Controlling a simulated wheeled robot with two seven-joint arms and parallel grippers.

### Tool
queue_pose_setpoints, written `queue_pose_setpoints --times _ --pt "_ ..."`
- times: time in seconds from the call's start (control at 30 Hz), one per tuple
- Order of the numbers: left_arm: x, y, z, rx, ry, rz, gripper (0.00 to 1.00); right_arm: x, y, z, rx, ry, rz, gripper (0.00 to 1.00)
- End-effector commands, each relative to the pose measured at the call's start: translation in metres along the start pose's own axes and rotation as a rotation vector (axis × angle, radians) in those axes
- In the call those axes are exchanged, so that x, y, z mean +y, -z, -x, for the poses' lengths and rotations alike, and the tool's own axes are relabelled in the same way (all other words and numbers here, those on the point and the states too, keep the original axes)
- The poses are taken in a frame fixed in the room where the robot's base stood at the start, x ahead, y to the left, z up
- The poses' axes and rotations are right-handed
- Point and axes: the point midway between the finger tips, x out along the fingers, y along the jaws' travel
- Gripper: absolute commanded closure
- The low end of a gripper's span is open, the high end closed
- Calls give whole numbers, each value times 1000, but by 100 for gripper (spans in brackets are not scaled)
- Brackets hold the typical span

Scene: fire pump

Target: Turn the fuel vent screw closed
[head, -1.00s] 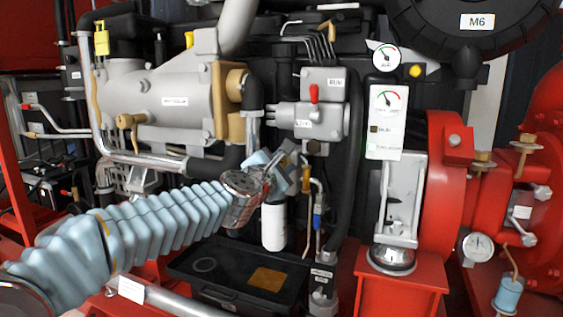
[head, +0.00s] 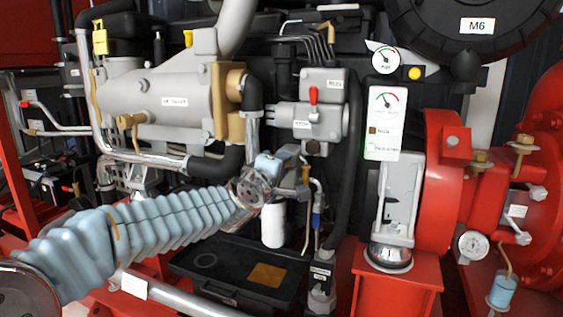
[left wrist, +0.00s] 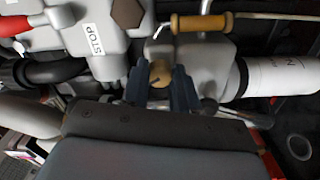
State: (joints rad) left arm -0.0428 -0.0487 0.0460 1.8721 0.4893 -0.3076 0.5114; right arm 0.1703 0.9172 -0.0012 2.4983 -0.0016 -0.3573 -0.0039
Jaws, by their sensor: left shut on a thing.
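The fuel vent screw appears in the left wrist view as a round brass head (left wrist: 160,73) with a slot, on the grey filter housing (left wrist: 207,62). My left gripper (left wrist: 161,80) is shut on it, with one dark finger on each side. In the head view my left gripper (head: 290,154) reaches in from the left, just below the grey stop unit (head: 308,120). The screw itself is hidden there by the gripper. My right gripper is not in view.
A white filter (head: 273,226) hangs below the gripper. A wooden-coloured handle (left wrist: 202,23) is close to the fingers. A red lever (head: 313,93) is above. A black tray (head: 215,262) lies below, and a black hose (head: 347,170) runs at the right.

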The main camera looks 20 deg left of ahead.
Motion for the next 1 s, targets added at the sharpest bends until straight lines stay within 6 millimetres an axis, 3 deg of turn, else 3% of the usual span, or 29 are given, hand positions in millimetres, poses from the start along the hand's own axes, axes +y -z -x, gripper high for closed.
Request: queue_pose_setpoints --times 0.5,1.0 --pt "-2 -1 0 -4 4 -417 100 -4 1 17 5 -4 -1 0" --pt "-4 -2 0 -7 4 -560 100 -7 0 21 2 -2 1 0"
